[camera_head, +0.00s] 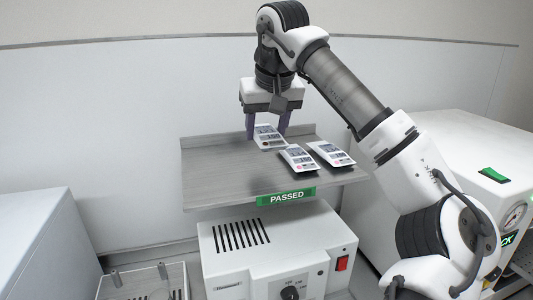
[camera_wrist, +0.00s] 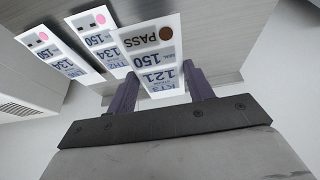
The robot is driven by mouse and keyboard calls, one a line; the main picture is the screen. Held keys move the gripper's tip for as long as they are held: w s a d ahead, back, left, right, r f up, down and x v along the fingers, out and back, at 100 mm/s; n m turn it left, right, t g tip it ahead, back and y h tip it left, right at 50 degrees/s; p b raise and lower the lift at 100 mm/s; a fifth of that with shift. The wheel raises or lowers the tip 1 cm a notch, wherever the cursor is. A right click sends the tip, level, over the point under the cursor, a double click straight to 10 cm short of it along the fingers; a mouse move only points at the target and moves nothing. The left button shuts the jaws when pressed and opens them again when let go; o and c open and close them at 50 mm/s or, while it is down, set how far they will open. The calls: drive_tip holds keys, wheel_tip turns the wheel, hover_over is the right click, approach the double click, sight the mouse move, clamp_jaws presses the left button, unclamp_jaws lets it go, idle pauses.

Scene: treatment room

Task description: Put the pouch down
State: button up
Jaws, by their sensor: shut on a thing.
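My gripper (camera_head: 267,126) points down over the grey shelf (camera_head: 220,178), its purple fingers shut on a white pouch (camera_head: 268,138). In the wrist view this pouch (camera_wrist: 153,58) sits between the fingers (camera_wrist: 160,92). Its print is mostly upside down, with "PASS", "150" and "121" legible and a brown dot near its far end. The pouch is near the back left of the two other pouches. I cannot tell whether its lower side touches the shelf.
Two similar pouches lie on the shelf, one in the middle (camera_head: 297,158) and one to the right (camera_head: 332,154); pink dots show on them in the wrist view. The shelf's left part is bare. A white machine (camera_head: 280,255) stands below.

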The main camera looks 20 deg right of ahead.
sight(267, 168)
drive_tip(key=shift+f+p, duration=0.4)
drive_tip(key=shift+f, duration=2.65)
drive_tip(key=shift+f, duration=0.2)
drive_tip(key=o, duration=0.8)
drive_tip(key=shift+r, duration=0.1)
drive_tip(key=shift+c, duration=0.2)
drive_tip(key=shift+r, duration=0.25)
drive_tip(key=b+v, duration=0.2)
drive_tip(key=v, duration=0.9)
drive_tip(key=shift+s+r, duration=0.2)
drive_tip(key=shift+r, duration=0.15)
